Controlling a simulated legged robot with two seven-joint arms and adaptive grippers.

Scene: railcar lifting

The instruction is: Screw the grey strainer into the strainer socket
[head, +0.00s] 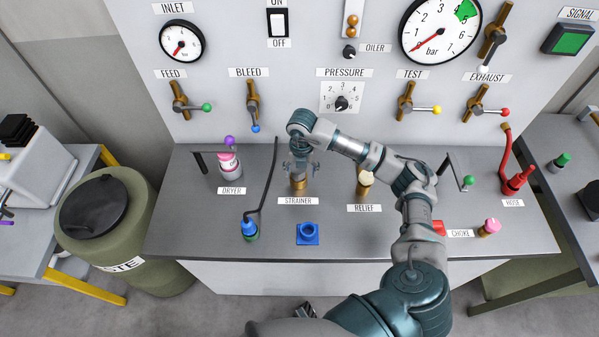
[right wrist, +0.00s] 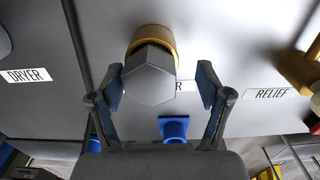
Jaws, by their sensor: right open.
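The grey strainer (right wrist: 148,82) shows in the right wrist view as a hexagonal grey head seen from its end. It lines up with the brass strainer socket (right wrist: 158,37), whose ring shows behind it; how deep it sits is hidden. In the head view the brass socket (head: 299,186) stands behind the STRAINER label, and my right gripper (head: 301,168) is right above it, covering most of the strainer. In the right wrist view my right gripper (right wrist: 162,84) is open, one finger on each side of the grey head, with gaps between. My left gripper is not in view.
A blue square holder (head: 308,234) stands in front of the STRAINER label. A blue-topped part with a black hose (head: 250,228) is left of it. The dryer (head: 229,163) stands left, the brass relief fitting (head: 364,181) right. The panel with valves rises behind.

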